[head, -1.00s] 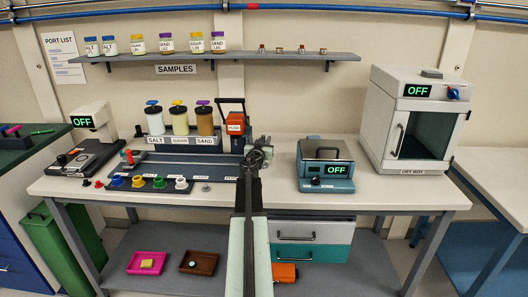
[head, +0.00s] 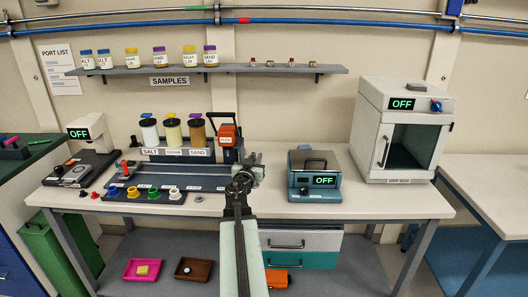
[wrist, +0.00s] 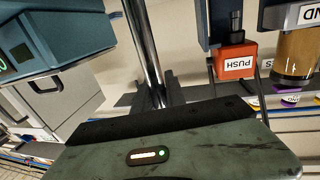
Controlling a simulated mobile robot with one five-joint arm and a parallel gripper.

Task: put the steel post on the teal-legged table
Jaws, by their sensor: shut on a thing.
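The steel post (wrist: 143,45) is a shiny, slim metal rod in the wrist view. It runs from the top edge down to the dark front of my gripper (wrist: 158,103), which is shut on it. In the head view my gripper (head: 240,184) is at the front middle of the grey bench, seen along the arm. The post is not clearly distinguishable there. A pale-topped table (head: 495,190) stands at the right, partly cut off. Its visible leg looks grey-blue, and I cannot tell whether it is the teal-legged table.
The bench (head: 390,204) holds a row of jars, a dark rail, a blue instrument (head: 314,175) and a dry box (head: 405,130). A red PUSH dispenser (head: 227,135) stands just behind my gripper. A pink tray (head: 128,277) and brown tray (head: 210,268) are on the lower shelf.

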